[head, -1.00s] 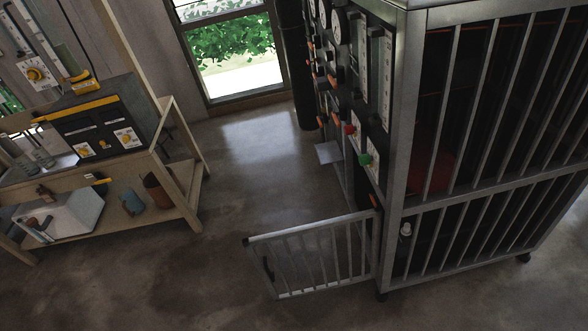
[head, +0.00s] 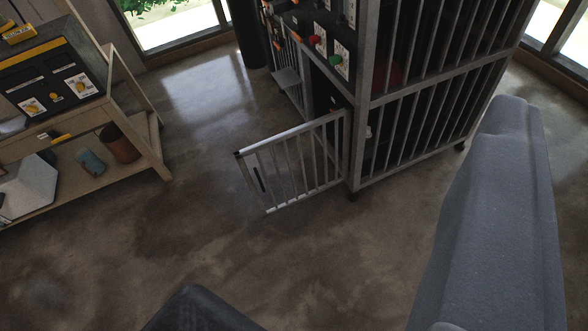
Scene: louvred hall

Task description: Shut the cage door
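The cage (head: 362,125) is a grey metal frame with vertical bars, right of centre at the back. Its low barred door (head: 298,160) stands open, swung out to the left from the cage's near corner post. A dark handle (head: 259,180) shows near the door's free left edge. The doorway behind the door is dark and partly hidden by its bars. My gripper's fingers cannot be made out; nothing of mine is seen touching the door.
A wooden bench (head: 147,138) with yellow-trimmed equipment stands at the left, with a blue cup (head: 91,163) and a brown pot (head: 119,143) on its lower shelf. A control panel with knobs (head: 318,42) is on the cage's left side. The concrete floor (head: 215,240) before the door is clear.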

